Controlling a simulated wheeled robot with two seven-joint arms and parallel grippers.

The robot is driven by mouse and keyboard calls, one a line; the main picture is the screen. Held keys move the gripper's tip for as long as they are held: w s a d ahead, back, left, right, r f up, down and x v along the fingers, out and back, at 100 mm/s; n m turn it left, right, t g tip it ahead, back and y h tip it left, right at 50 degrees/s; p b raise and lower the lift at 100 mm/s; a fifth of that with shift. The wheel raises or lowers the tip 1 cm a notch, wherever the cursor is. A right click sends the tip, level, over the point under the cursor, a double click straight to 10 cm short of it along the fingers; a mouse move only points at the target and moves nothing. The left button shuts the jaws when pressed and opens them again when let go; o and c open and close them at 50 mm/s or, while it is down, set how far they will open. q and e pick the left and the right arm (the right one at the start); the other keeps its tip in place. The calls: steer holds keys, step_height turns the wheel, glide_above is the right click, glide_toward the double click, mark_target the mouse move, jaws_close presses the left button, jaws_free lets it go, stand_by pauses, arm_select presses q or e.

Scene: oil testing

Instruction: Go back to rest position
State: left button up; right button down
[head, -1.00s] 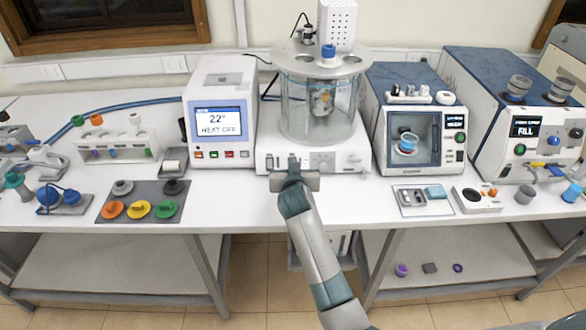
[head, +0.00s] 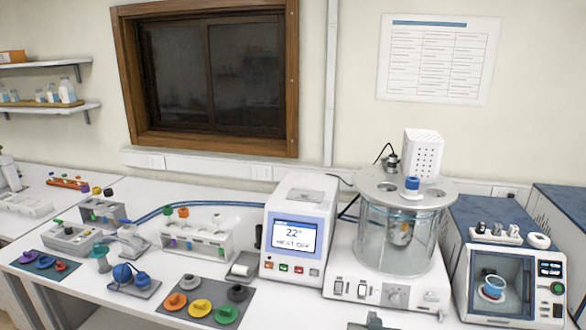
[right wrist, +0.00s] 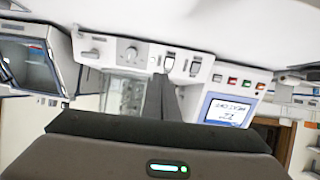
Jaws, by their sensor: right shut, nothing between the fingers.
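My right gripper (head: 373,321) shows only as a small grey piece at the bottom edge of the head view, in front of the bath unit. In the right wrist view my right gripper's dark fingers (right wrist: 161,98) are shut together and empty. Behind them are the white base of the glass bath (right wrist: 130,52) with its knob, and the screen of the heating unit (right wrist: 226,110), seen upside down. No left gripper shows in either view.
The glass bath (head: 398,240) and the heating unit (head: 298,228) stand on the white table. A grey mat with coloured caps (head: 200,308) lies left of them. A small chamber unit (head: 505,284) is at the right. A window (head: 215,75) is behind.

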steer(key=s+d+f+n+g+y, duration=0.15)
steer(key=s+f, duration=0.35)
steer(key=s, duration=0.6)
steer(key=s+f+g, duration=0.3)
steer(key=s+f, duration=0.2)
steer(key=s, duration=0.7)
steer(key=s+a+n+g+y, duration=0.2)
steer(key=s+n+g, duration=0.15)
steer(key=s, duration=1.85)
step_height(320, 180, down, 35)
steer(key=g+b, duration=0.2)
steer(key=b, duration=0.6)
steer(key=s+d+f+b, duration=0.1)
steer(key=s+f+b, duration=0.3)
steer(key=s+f, duration=0.5)
steer(key=s+d+f+g+b, duration=0.1)
steer(key=s+d+f+b, duration=0.1)
steer(key=s+f, duration=0.8)
step_height(320, 180, down, 7)
steer(key=shift+d+f+b, duration=0.1)
steer(key=shift+d+b, duration=0.05)
steer(key=shift+b, duration=0.7)
